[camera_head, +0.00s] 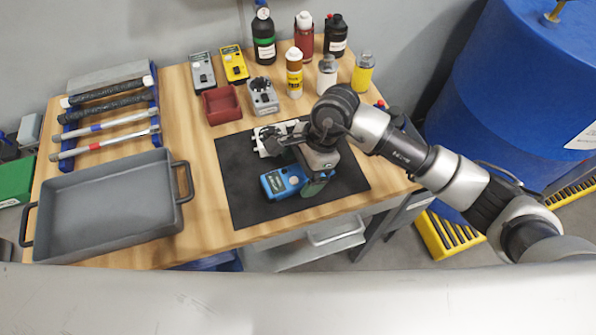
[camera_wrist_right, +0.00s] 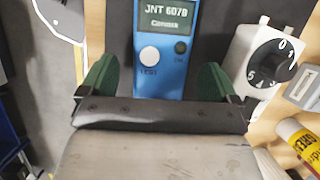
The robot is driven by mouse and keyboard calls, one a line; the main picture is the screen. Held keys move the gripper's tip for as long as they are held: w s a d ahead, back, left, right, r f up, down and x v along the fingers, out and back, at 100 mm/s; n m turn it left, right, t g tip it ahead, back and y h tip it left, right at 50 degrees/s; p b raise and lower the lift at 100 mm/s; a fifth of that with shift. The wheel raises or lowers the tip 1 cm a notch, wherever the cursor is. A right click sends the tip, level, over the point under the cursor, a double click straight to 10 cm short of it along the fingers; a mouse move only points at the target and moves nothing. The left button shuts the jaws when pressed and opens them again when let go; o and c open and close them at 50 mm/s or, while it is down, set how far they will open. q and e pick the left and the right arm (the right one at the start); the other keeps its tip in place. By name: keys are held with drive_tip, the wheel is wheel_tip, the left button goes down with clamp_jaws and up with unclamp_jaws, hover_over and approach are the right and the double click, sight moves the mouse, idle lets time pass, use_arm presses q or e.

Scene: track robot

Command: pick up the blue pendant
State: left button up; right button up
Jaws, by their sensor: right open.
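The blue pendant (camera_head: 284,181) lies on the black mat (camera_head: 240,205), partly hidden by my right gripper. It also shows in the right wrist view (camera_wrist_right: 160,72), with a small screen and a white button. My right gripper (camera_head: 314,187) is over the mat at the pendant's right side. In the right wrist view its two green fingers (camera_wrist_right: 155,82) are apart, one on each side of the blue pendant, with gaps between them and its sides. My left gripper is not in view.
A white dial unit (camera_wrist_right: 268,55) lies close beside the pendant. A grey tray (camera_head: 110,210) fills the table's left front. Tools on a rack (camera_head: 155,97), a red bin (camera_head: 221,106) and several bottles stand farther back. A blue drum (camera_head: 530,100) is at right.

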drive_tip(key=shift+x, duration=0.85)
drive_tip(key=shift+c, duration=0.4)
drive_tip(key=c, duration=1)
drive_tip(key=shift+w, duration=0.1)
drive_tip(key=shift+c, duration=0.4)
drive_tip(key=shift+r, duration=0.15)
